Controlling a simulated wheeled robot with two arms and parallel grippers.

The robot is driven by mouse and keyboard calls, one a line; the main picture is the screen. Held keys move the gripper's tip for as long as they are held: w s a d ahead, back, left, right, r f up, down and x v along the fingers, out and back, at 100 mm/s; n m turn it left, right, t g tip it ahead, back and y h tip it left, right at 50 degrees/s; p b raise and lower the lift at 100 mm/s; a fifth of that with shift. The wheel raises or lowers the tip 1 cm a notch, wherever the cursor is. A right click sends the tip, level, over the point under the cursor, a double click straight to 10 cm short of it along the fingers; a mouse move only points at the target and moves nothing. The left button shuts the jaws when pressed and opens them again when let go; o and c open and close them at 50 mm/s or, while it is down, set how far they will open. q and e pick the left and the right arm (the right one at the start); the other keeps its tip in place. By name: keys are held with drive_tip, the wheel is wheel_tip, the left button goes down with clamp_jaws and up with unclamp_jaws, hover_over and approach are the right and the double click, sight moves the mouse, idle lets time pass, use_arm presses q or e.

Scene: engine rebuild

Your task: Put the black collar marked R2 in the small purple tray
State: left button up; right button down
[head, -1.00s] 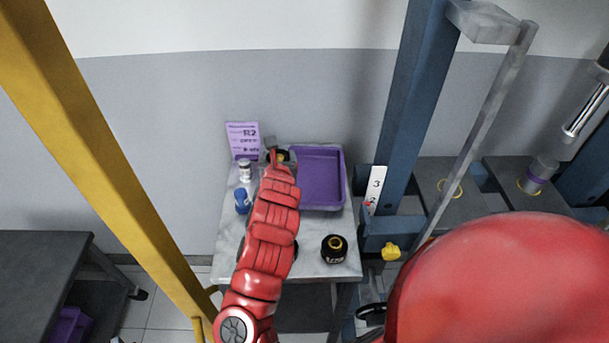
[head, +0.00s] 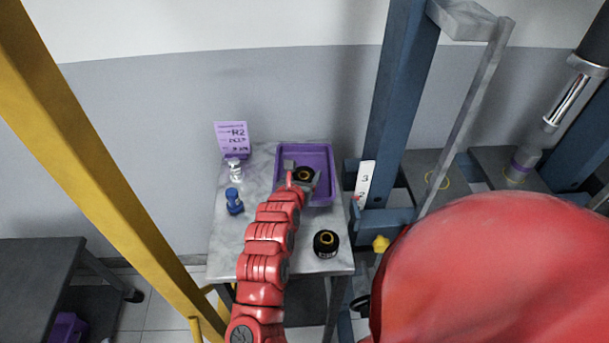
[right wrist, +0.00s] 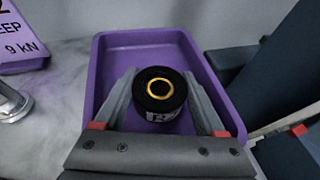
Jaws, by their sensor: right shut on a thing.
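The small purple tray (head: 322,158) lies on the marble-topped table; it fills the middle of the right wrist view (right wrist: 113,43). A black collar (right wrist: 159,94) with a gold inner ring sits between the fingers of my right gripper (right wrist: 162,98), over the tray. A white label shows on its front, but its marking is not readable. In the head view this collar (head: 305,173) shows at the end of my red arm. My right gripper (head: 302,176) is shut on it. I cannot tell whether the collar touches the tray floor. My left gripper is not in view.
A second black collar (head: 326,243) stands at the table's front right. A blue press frame (head: 393,110) rises right of the table.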

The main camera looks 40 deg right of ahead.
drive_tip(key=shift+f, duration=0.6)
unclamp_jaws()
